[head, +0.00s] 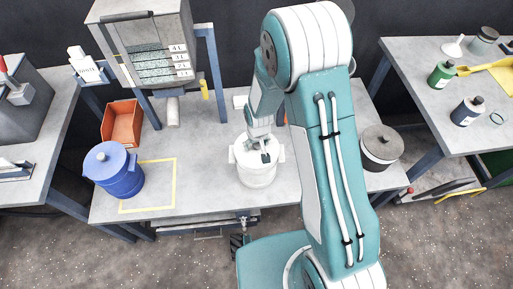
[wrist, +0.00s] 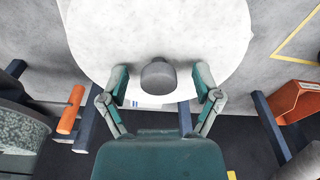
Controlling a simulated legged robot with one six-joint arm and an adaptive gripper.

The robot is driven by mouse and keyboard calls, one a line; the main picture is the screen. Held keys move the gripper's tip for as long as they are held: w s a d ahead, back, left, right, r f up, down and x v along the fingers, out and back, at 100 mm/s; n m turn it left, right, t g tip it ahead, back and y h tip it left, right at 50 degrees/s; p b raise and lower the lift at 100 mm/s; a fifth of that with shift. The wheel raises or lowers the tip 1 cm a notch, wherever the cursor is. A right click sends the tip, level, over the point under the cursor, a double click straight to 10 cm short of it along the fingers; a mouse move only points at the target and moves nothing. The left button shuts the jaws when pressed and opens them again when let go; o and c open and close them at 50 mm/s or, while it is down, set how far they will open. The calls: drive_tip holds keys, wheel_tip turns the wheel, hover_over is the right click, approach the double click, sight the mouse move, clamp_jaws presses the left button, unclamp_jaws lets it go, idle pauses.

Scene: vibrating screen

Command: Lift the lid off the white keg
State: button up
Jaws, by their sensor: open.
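The white keg (head: 257,174) stands on the grey bench, in the middle of the head view. Its white lid (wrist: 160,30) fills the upper middle of the wrist view, with a grey round knob (wrist: 158,75) near its lower edge there. My gripper (wrist: 160,82) is open, with one finger on each side of the knob and a gap on both sides. In the head view my gripper (head: 265,152) is over the keg's top and hides part of the lid.
A blue keg (head: 115,172) stands left beside a yellow outlined square (head: 150,208). A dark keg with a grey lid (head: 381,146) stands right, beyond my arm. An orange bin (head: 122,124) and the screen machine (head: 150,45) are behind.

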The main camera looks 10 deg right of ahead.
sight(257, 144)
drive_tip(key=shift+a, duration=0.2)
drive_tip(key=shift+d, duration=0.35)
clamp_jaws()
drive_tip(key=shift+a, duration=0.1)
drive_tip(key=shift+a+r, duration=0.1)
drive_tip(key=shift+r, duration=0.4)
wheel_tip(257, 144, up, 3)
drive_tip(key=shift+s+f, duration=0.15)
drive_tip(key=s+d+r, duration=0.2)
drive_tip(key=s+r, duration=0.7)
drive_tip(key=s, duration=0.4)
drive_tip(key=shift+s+d+r, duration=0.2)
drive_tip(key=shift+s+d, duration=0.1)
